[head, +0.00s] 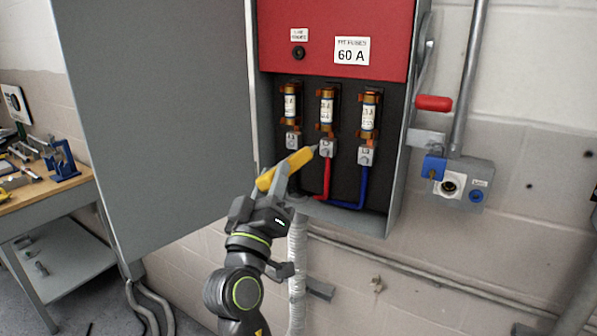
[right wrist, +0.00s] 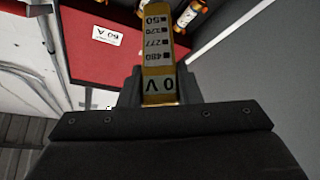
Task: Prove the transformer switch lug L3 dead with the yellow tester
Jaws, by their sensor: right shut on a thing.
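The yellow tester (head: 286,168) is held in my right gripper (head: 262,203), which is shut on its lower end. Its tip points up and right, at or close beside the middle lug (head: 326,149); I cannot tell whether they touch. The right lug (head: 365,155) and left lug (head: 292,139) are clear of the tester. The small lug labels are too blurred to read surely. In the right wrist view the tester (right wrist: 160,62) shows an upside-down 0 V and a column of dark voltage marks. My left gripper is not in view.
The switch box has a red panel (head: 334,30) marked 60 A and several fuses above the lugs. Its grey door (head: 155,110) stands open at left. A red handle (head: 433,103) juts out at right, above a socket box (head: 458,183). A workbench (head: 45,190) stands far left.

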